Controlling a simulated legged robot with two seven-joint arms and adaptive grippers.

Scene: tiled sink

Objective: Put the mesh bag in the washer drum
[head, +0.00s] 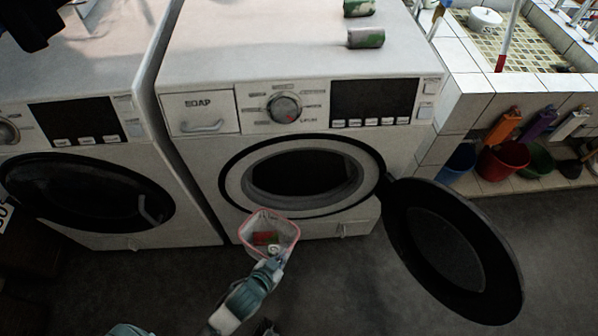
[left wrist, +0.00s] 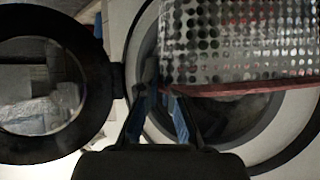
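The mesh bag (head: 262,229), pale with a pink-red rim and something red and white inside, hangs at my left gripper (head: 272,262) in front of the washer, below and left of the drum opening (head: 300,172). In the left wrist view the bag (left wrist: 240,45) shows dotted mesh with its red edge at the fingertips of the left gripper (left wrist: 160,97). The fingers look closed in on that edge. The washer door (head: 450,250) is swung open to the right; it also shows in the left wrist view (left wrist: 98,75). My right gripper is not seen.
A second washer (head: 75,190) with a shut door stands on the left. A tiled sink (head: 470,105) with a red bucket (head: 502,160) is at the right. Dark floor is clear in front.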

